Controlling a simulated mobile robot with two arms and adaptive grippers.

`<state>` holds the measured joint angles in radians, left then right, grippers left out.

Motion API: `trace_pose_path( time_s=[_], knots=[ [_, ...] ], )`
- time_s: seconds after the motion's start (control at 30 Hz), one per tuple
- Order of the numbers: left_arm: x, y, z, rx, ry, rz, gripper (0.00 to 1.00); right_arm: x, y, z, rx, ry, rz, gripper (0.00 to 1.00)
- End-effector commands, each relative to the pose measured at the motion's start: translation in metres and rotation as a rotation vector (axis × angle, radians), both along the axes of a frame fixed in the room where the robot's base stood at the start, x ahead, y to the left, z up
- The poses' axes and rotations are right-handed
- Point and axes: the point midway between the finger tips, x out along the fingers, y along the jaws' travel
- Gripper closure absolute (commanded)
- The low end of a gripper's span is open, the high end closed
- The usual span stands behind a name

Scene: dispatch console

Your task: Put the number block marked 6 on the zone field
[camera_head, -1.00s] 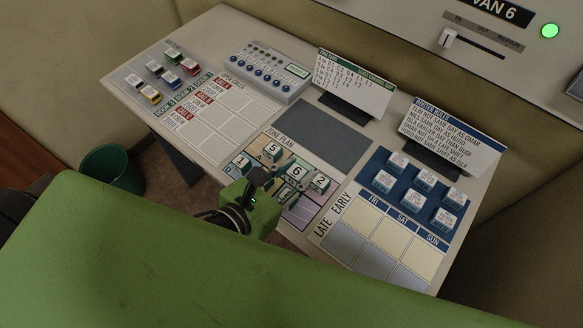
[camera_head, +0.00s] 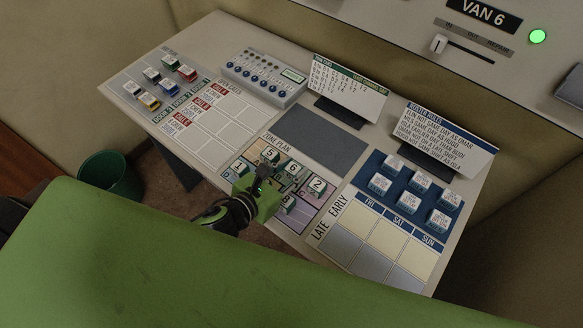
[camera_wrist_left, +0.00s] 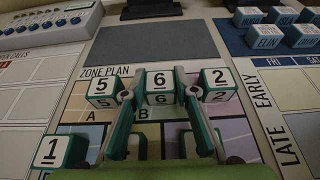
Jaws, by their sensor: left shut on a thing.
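The block marked 6 (camera_head: 292,169) is a white-topped green cube between the 5 block (camera_head: 269,156) and the 2 block (camera_head: 317,186) at the back of the zone plan (camera_head: 313,211). My left gripper (camera_wrist_left: 163,88) is shut on the 6 block (camera_wrist_left: 158,80), a finger at each side; the head view shows this gripper (camera_head: 268,176) too. The 6 block is by the field lettered B; whether it touches the board cannot be told. The 1 block (camera_head: 239,167) stands left, the 8 block (camera_head: 288,203) in front. My right gripper is out of view.
A grey pad (camera_head: 321,138) behind the plan is empty. A roster grid (camera_head: 388,238) and a blue tray of name blocks (camera_head: 402,171) lie to the right. Call cards (camera_head: 216,122) and a knob panel (camera_head: 264,77) are left and behind. A green bin (camera_head: 110,172) stands on the floor.

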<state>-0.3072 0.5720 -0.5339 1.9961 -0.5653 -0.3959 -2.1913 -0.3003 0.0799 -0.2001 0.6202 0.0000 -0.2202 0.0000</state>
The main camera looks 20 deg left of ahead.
Motion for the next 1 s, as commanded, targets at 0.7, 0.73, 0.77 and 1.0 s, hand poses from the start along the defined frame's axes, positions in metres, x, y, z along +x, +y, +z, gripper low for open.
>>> trace_pose_path(
  time_s=[0.7, 0.73, 0.77, 1.0],
  knots=[
    [-0.002, 0.001, 0.001, 0.001, 0.001, 0.0, 0.56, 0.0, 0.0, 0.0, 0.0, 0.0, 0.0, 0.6],
    [-0.005, 0.002, 0.001, 0.001, 0.002, 0.0, 0.56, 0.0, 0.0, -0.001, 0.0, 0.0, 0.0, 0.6],
    [-0.008, 0.003, 0.001, 0.001, 0.004, 0.0, 0.56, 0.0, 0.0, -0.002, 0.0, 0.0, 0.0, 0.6],
    [-0.047, 0.016, 0.016, 0.002, 0.005, -0.002, 0.56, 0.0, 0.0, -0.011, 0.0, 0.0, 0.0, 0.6]
  ],
)
